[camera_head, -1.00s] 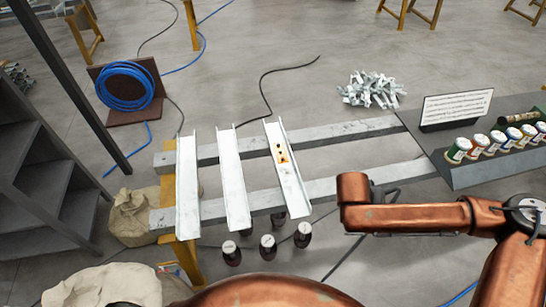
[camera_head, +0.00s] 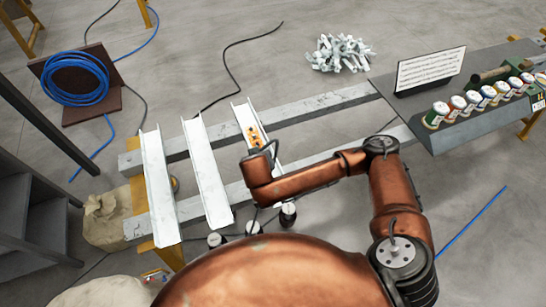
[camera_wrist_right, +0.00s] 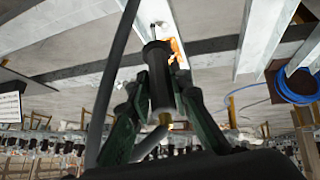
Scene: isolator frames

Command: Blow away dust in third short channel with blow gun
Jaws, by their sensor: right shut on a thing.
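Three short white channels lie across two long grey beams in the head view. The first (camera_head: 160,188) and second (camera_head: 208,172) look clean. The third short channel (camera_head: 242,113) carries orange-brown dust (camera_head: 255,138); its near part is hidden by my right arm. In the right wrist view the dust (camera_wrist_right: 178,52) shows on the channel just beyond the tool. My right gripper (camera_wrist_right: 160,88) is shut on the dark blow gun (camera_wrist_right: 157,60), whose tip points toward the dusty channel. In the head view the gripper is mostly hidden under my wrist. My left gripper is not in view.
A dark hose (camera_wrist_right: 112,85) runs beside the gripper. Several dark bottles (camera_head: 288,214) stand below the channels. A grey bench (camera_head: 450,130) with paint jars and a sign (camera_head: 430,72) is at right. A blue hose coil (camera_head: 75,80) and metal pieces (camera_head: 340,52) lie behind.

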